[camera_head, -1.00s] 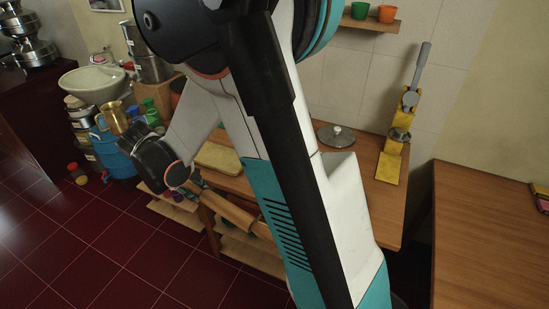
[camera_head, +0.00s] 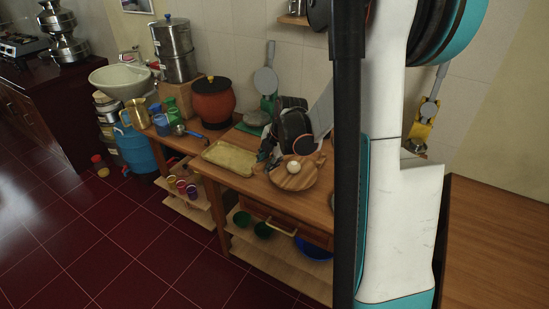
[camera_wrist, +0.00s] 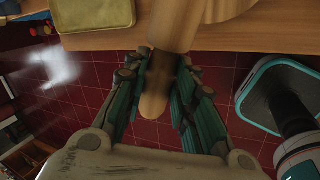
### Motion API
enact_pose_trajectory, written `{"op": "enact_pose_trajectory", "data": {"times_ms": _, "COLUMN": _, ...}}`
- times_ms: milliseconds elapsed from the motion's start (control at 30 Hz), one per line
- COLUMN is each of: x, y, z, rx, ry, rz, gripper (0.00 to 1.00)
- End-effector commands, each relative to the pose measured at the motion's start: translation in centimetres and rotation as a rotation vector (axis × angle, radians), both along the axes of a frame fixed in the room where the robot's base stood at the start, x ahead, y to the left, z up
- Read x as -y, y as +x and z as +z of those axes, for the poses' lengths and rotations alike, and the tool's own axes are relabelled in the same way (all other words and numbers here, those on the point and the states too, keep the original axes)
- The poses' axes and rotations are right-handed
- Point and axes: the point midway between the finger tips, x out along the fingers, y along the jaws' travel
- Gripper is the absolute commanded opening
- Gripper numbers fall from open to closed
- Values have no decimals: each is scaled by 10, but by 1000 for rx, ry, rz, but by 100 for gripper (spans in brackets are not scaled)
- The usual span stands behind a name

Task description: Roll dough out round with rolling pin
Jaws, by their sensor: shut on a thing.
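A small pale dough ball (camera_head: 293,166) sits on a round wooden board (camera_head: 291,183) on the wooden table in the head view. In the wrist view my gripper (camera_wrist: 160,72) is shut on a wooden rolling pin (camera_wrist: 172,24), with the pin's rounded near end sticking out between the fingers. In the head view my gripper (camera_head: 268,152) is just left of the board, above the table, small and partly hidden by the wrist. I cannot make out the pin clearly there. The dough does not show in the wrist view.
A yellowish tray (camera_head: 231,158) lies left of the board. A red pot (camera_head: 212,104), a ladle (camera_head: 188,132) and cups stand farther left. Shelves with bowls (camera_head: 263,230) are below the table. My own arm hides the table's right part.

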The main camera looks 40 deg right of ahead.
Motion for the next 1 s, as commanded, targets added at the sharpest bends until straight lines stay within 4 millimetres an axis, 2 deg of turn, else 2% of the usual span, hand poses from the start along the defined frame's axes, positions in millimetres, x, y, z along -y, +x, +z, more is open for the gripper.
{"op": "enact_pose_trajectory", "data": {"times_ms": 100, "x": 17, "y": -2, "z": 3, "rx": -1, "ry": -1, "rz": 78, "gripper": 1}}
{"op": "enact_pose_trajectory", "data": {"times_ms": 367, "x": 25, "y": -3, "z": 1, "rx": -1, "ry": -2, "rz": 138, "gripper": 1}}
{"op": "enact_pose_trajectory", "data": {"times_ms": 1000, "x": 25, "y": -3, "z": -51, "rx": -1, "ry": -3, "rz": 136, "gripper": 1}}
